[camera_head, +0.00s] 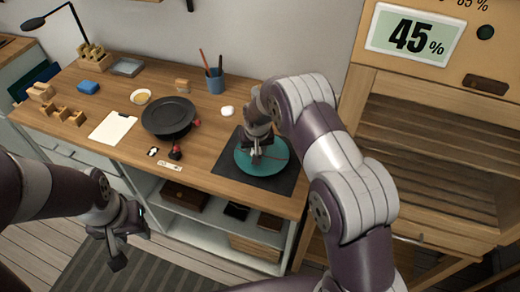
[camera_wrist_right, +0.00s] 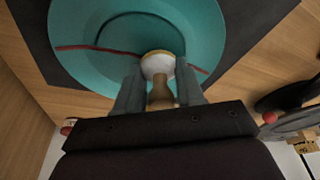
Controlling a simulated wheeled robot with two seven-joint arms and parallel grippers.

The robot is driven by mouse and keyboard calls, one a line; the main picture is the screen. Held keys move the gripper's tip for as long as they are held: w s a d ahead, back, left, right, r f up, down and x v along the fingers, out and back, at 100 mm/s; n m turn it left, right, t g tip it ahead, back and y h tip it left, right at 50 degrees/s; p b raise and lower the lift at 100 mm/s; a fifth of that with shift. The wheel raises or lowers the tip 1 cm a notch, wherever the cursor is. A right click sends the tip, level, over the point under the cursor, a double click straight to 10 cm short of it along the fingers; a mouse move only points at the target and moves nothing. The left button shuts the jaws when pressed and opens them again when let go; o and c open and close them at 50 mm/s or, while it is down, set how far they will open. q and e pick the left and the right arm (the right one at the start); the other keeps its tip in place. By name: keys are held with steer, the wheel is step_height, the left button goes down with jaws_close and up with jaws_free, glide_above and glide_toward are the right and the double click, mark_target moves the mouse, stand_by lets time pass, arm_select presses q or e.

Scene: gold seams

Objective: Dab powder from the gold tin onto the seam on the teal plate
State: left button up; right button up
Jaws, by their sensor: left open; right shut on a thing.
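The teal plate (camera_head: 247,168) lies on a dark mat at the table's right end; it fills the upper part of the right wrist view (camera_wrist_right: 205,30). A thin dark red seam (camera_wrist_right: 98,49) crosses it. My right gripper (camera_head: 257,157) is shut on a dabber with a pale round head (camera_wrist_right: 157,66) and a tan handle, over the plate near the seam. I cannot tell whether the head touches it. A round gold-rimmed tin with pale contents (camera_head: 140,97) stands left of the dark pan. My left gripper (camera_head: 122,240) is open and empty, in front of the table.
The dark mat (camera_head: 226,180) surrounds the plate. A dark pan (camera_head: 168,117) stands mid-table. A blue cup with sticks (camera_head: 215,83) and a small white object (camera_head: 227,111) are behind. A white sheet (camera_head: 112,128) and wooden blocks (camera_head: 69,115) lie left. A sign (camera_head: 415,36) reads 45%.

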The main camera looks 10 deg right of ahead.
steer(key=shift+w+a, duration=0.2)
steer(key=shift+w, duration=0.1)
steer(key=shift+w+r+p, duration=0.1)
steer(key=shift+r+p, duration=0.45)
steer(key=shift+r, duration=0.25)
